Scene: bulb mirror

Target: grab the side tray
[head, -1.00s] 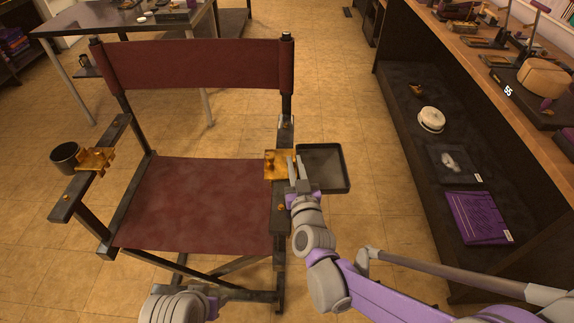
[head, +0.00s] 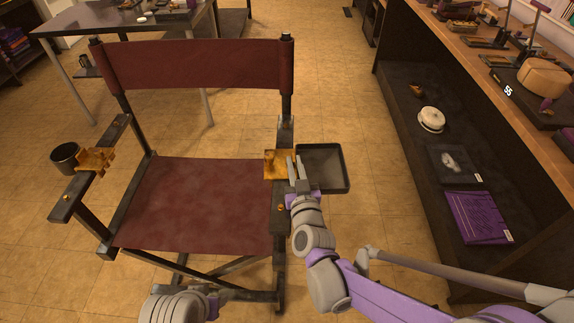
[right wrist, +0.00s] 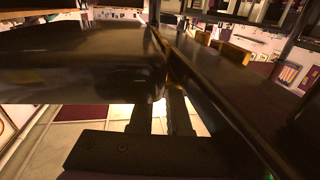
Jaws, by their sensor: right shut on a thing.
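The side tray (head: 328,168) is a dark, shallow square tray with a raised rim. It is attached by a brass-coloured bracket (head: 277,163) at the right armrest of a folding chair (head: 195,195) with dark red seat and back. My right gripper (head: 296,166) is at the tray's left edge, beside the bracket, and is shut on the tray's rim. In the right wrist view, the tray's dark surface (right wrist: 85,50) fills the upper left, with the fingers at its edge. My left arm shows only in part at the bottom; its gripper fingers cannot be made out.
A long shelf unit (head: 470,150) with a hat and a purple packet runs along the right. A dark table (head: 125,22) stands behind the chair. Tiled floor lies open between tray and shelf.

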